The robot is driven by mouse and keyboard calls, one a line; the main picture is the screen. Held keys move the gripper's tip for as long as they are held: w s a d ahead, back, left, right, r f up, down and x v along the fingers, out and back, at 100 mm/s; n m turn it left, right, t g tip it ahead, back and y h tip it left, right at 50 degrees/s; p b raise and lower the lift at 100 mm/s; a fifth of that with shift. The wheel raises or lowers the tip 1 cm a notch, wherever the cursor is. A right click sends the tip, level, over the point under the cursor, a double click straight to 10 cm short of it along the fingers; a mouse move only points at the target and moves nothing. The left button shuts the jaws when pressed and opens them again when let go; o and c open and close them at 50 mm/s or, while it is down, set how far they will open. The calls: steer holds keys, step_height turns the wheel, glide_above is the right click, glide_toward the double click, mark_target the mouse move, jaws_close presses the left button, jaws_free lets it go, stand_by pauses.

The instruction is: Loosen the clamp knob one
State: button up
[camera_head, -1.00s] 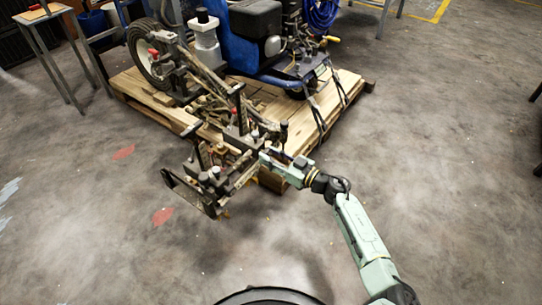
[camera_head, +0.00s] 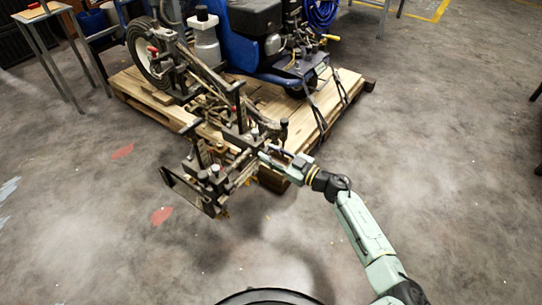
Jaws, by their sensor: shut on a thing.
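The line striper (camera_head: 262,50) stands on a wooden pallet, with a dark metal bracket assembly (camera_head: 215,175) reaching out over the pallet's front edge. Several knobs and posts stand on this bracket; which of them is clamp knob one I cannot tell. My gripper (camera_head: 263,156) is at the right side of the bracket, its tip against the parts there. The fingers are shut on a small part of the bracket, probably a knob, which the gripper mostly hides.
The wooden pallet (camera_head: 345,92) lies behind and right of the bracket. A small table (camera_head: 40,14) stands at the upper left. Red patches (camera_head: 161,215) mark the floor at left. The concrete floor at right is open.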

steer(key=n+b, duration=0.1)
steer(key=n, duration=0.3)
steer(key=shift+b, duration=0.35)
steer(key=shift+n+b, duration=0.55)
steer(key=shift+n, duration=1.55)
steer(key=o, duration=1.2)
steer(key=shift+c, duration=0.2)
steer(key=v, duration=1.2)
